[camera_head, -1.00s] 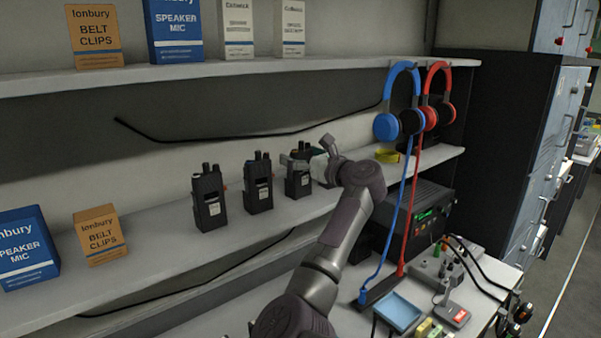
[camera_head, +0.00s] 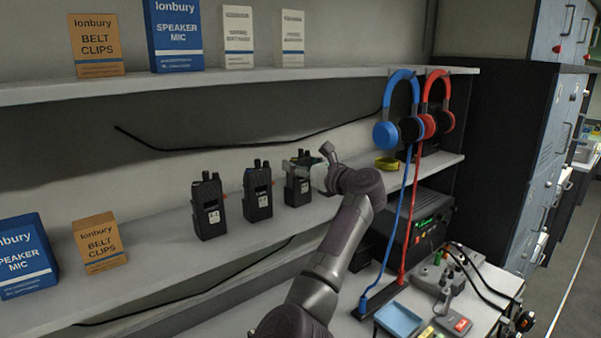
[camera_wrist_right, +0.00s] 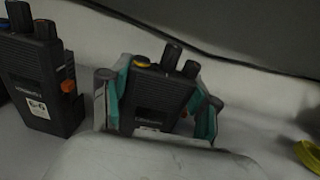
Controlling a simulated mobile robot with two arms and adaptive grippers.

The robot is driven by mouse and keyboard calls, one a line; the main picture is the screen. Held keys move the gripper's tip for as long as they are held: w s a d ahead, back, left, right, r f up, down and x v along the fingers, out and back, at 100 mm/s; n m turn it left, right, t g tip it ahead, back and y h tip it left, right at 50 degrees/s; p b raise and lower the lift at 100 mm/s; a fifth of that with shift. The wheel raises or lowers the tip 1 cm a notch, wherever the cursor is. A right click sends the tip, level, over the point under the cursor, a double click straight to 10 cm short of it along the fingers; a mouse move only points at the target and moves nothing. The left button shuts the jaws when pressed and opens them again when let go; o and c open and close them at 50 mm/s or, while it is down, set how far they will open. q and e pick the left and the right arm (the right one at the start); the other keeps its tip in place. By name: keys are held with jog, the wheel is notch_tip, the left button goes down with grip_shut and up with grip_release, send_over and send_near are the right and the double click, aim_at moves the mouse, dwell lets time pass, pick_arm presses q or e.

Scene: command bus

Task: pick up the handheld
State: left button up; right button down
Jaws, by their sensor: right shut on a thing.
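Several black handheld radios stand upright in a row on the middle shelf in the head view: a left one (camera_head: 209,207), a middle one (camera_head: 257,191) and a right one (camera_head: 297,187). My right gripper (camera_head: 303,168) is at the right handheld and partly covers it. In the right wrist view, the gripper (camera_wrist_right: 158,105) has its teal-padded fingers on both sides of that handheld (camera_wrist_right: 155,100), shut on it. The handheld's antenna and knobs stick up above the fingers. A neighbouring handheld (camera_wrist_right: 43,75) stands to the left, apart from the fingers. My left gripper is not in view.
The shelf (camera_head: 165,250) also holds a blue speaker mic box (camera_head: 22,258), an orange belt clips box (camera_head: 100,243) and a yellow roll (camera_head: 386,163). Blue headphones (camera_head: 402,105) and red headphones (camera_head: 438,100) hang at the right. The upper shelf (camera_head: 330,78) overhangs the row.

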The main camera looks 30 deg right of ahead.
jog(key=shift+r+b, duration=0.55)
jog(key=shift+r, duration=0.85)
jog(key=s+d+r+b, duration=0.4)
jog(key=s+d+r, duration=0.4)
jog(key=shift+s+r, duration=0.15)
jog(key=shift+s, duration=0.1)
